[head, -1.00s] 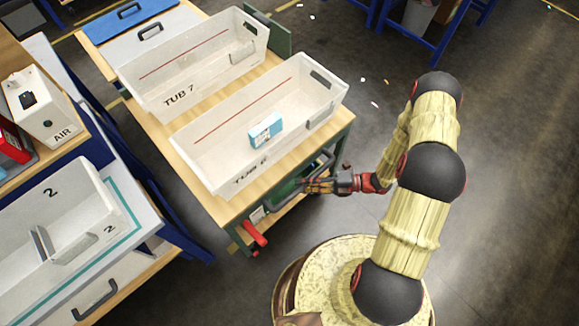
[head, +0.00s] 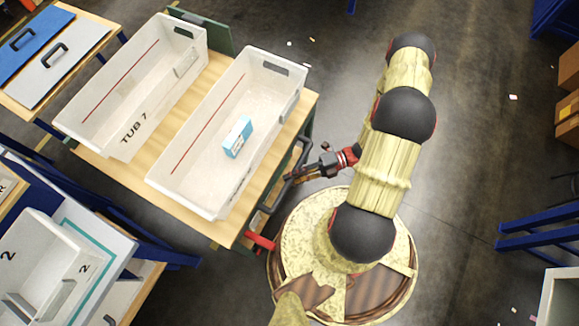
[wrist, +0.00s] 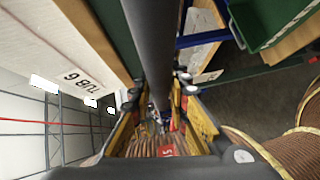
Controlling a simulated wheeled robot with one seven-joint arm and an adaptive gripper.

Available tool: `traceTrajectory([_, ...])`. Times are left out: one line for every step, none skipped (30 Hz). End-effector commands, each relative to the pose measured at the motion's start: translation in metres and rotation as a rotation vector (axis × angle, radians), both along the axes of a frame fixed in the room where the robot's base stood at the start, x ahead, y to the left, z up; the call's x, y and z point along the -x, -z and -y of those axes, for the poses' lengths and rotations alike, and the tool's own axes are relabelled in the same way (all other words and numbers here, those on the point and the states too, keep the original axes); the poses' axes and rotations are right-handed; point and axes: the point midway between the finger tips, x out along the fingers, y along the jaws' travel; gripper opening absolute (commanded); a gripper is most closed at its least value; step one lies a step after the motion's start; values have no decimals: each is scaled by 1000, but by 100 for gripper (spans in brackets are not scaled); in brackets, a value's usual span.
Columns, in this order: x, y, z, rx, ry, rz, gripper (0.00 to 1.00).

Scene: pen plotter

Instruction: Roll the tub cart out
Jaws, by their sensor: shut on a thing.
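The tub cart has a wooden top (head: 112,168) and carries two white tubs. The tub marked TUB 7 (head: 120,95) is on the left, and tub 6 (head: 180,195) is on the right with a small blue box (head: 238,138) inside. TUB 6 lettering also shows on a tub in the wrist view (wrist: 80,79). A dark bar handle (head: 303,152) runs along the cart's right side. My gripper (head: 293,176) is shut on this handle. In the wrist view the handle (wrist: 148,40) runs between the fingers, and its held part is partly hidden.
A table with blue (head: 28,42) and grey panels stands at upper left. A bench with a white bin (head: 40,250) is at lower left, close to the cart. A red part (head: 262,243) sticks out low on the cart. Open floor (head: 455,150) lies to the right; blue-legged furniture stands beyond.

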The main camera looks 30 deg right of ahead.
Motion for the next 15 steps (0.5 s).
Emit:
traceTrajectory([0,1,0,1,0,-1,0])
traceTrajectory([0,1,0,1,0,-1,0])
traceTrajectory([0,1,0,1,0,-1,0])
traceTrajectory([0,1,0,1,0,-1,0])
traceTrajectory([0,1,0,1,0,-1,18])
traceTrajectory([0,1,0,1,0,-1,20])
traceTrajectory([0,0,0,1,0,-1,22])
traceTrajectory([0,0,0,1,0,-1,23])
traceTrajectory([0,0,0,1,0,-1,26])
traceTrajectory([0,0,0,1,0,-1,27])
traceTrajectory([0,0,0,1,0,0,29])
traceTrajectory([0,0,0,1,0,0,31])
traceTrajectory([-1,0,0,1,0,0,33])
traceTrajectory([-1,0,0,1,0,0,35])
traceTrajectory([-1,0,0,1,0,0,36])
